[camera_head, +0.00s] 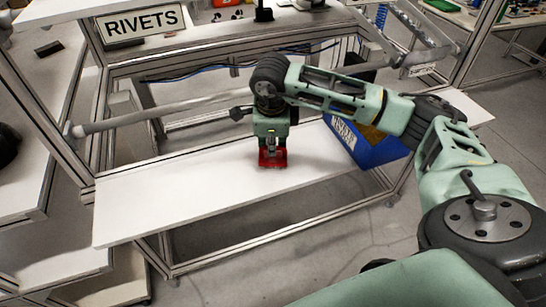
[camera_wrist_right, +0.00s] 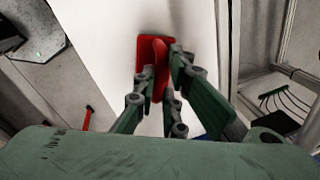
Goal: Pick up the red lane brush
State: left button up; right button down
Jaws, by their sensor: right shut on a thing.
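The red lane brush (camera_head: 272,159) is on the white lower shelf (camera_head: 150,206) in the head view, under my right gripper (camera_head: 271,148). In the right wrist view the brush (camera_wrist_right: 152,48) shows a flat red body and a raised red grip. The fingers of my right gripper (camera_wrist_right: 160,88) are on both sides of that grip and shut on it. I cannot tell whether the brush touches the shelf or is just above it. My left gripper is in neither view.
A RIVETS sign (camera_head: 140,24) hangs on the upper frame. A grey rail (camera_head: 150,113) crosses above the shelf's back. The shelf's left part is clear.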

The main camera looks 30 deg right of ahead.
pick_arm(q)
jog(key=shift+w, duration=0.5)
pick_arm(e)
jog(key=shift+w+r+b, duration=0.1)
jog(key=shift+r+b, duration=0.25)
jog(key=shift+r, duration=0.15)
notch_tip(320, 180, up, 2)
jog(key=shift+r+b, duration=0.25)
jog(key=shift+b, duration=0.45)
pick_arm(q)
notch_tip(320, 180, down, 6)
jog(key=b, duration=0.4)
pick_arm(e)
jog(key=s+d+r, duration=0.5)
jog(key=s+r, duration=0.2)
jog(key=s, duration=0.3)
jog(key=shift+s+d+r, duration=0.25)
jog(key=shift+r, duration=0.05)
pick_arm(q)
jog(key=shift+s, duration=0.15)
